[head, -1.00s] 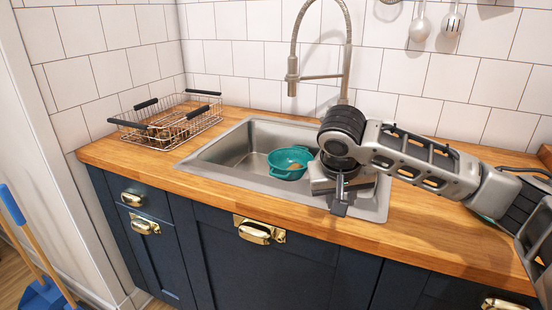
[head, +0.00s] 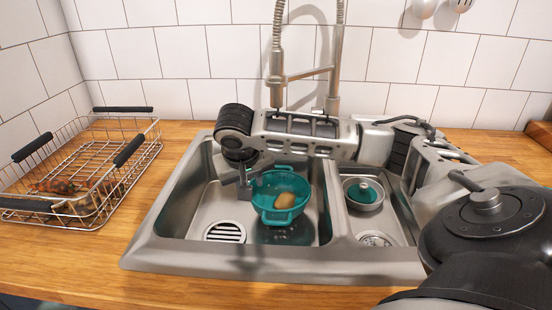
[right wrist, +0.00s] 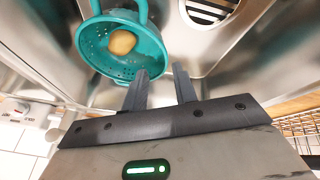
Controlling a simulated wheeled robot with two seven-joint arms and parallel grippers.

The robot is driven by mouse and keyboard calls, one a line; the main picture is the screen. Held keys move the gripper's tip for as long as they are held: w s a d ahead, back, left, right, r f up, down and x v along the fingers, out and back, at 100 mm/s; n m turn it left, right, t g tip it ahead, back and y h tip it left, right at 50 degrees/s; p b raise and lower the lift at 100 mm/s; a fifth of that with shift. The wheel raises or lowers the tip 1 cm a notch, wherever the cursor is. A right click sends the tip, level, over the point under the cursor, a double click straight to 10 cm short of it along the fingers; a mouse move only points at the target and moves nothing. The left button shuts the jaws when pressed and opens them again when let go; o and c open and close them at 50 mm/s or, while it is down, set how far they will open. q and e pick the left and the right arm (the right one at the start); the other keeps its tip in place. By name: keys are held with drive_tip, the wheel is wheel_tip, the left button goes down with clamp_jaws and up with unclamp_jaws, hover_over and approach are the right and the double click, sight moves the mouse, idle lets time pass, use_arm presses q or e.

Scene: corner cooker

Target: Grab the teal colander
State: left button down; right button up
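The teal colander (head: 268,206) is in the left basin of the steel sink, with a yellowish-brown, potato-like item (head: 285,202) inside. A teal reflection shows on the steel below it. My right gripper (head: 252,180) is at the colander's left side, pointing down into the basin. In the right wrist view, the colander (right wrist: 92,48) is at upper left. My right gripper's fingers (right wrist: 160,80) are apart with nothing visible between them. The left-hand finger overlaps the colander's rim in the picture; I cannot tell if they touch. My left gripper is not in view.
The tall faucet (head: 277,60) stands behind the sink (head: 160,252). A small metal pot-like item (head: 350,203) with teal inside is in the right basin. A wire dish rack (head: 75,208) stands left on the wooden counter (head: 185,135). A slotted drain (head: 225,232) is left of the colander.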

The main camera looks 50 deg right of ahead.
drive_tip(key=x, duration=1)
drive_tip(key=shift+w+r, duration=0.1)
drive_tip(key=shift+w, duration=0.1)
drive_tip(key=shift+r, duration=0.1)
clamp_jaws()
